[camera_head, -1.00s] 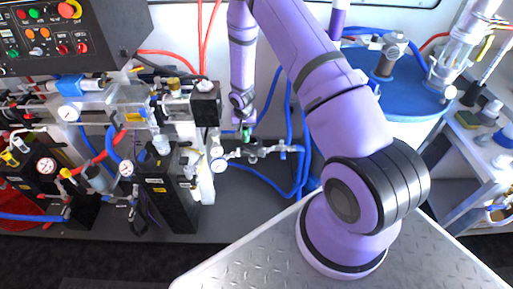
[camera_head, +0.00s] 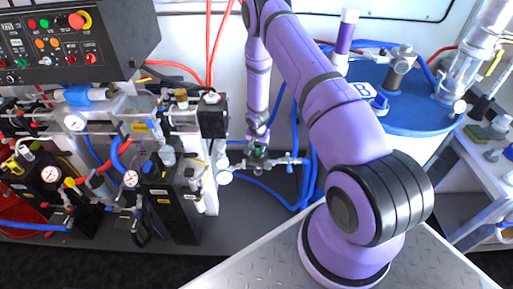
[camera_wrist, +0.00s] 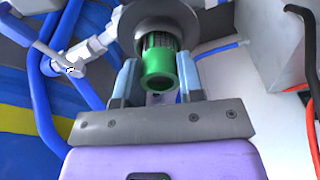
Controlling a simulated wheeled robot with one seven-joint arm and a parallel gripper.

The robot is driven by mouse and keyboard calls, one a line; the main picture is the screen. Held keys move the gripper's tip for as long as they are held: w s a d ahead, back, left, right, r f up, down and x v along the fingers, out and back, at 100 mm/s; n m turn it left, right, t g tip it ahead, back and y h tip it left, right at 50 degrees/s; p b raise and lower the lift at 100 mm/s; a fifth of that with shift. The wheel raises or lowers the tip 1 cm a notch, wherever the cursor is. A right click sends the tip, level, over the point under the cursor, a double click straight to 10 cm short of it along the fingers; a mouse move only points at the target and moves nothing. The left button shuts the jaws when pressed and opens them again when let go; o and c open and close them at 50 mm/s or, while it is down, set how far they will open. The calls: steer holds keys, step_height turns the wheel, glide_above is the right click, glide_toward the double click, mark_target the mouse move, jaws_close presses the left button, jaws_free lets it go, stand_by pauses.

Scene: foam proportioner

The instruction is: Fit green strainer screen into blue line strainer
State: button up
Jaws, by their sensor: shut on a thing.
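The green strainer screen (camera_wrist: 158,68) is a short cylinder with a dark ribbed or mesh section at its far end. My gripper (camera_wrist: 158,78) is shut on it, with one finger on each side. The screen's far end meets a round grey flange with a dark opening (camera_wrist: 126,22), and seems to enter it; how deep is hidden. This flange looks like the line strainer's mouth, but its blue colour does not show clearly. In the head view my gripper (camera_head: 257,146) is right at the pipe fitting (camera_head: 262,164), and the screen is barely visible.
Blue hoses (camera_head: 300,185) run beside and below the fitting. A black valve block and gauges (camera_head: 175,195) stand close on the left.

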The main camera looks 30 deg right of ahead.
steer(key=shift+f, duration=0.55)
steer(key=shift+f, duration=0.1)
steer(key=shift+f, duration=0.3)
steer(key=shift+s+f, duration=0.1)
steer(key=shift+f, duration=0.05)
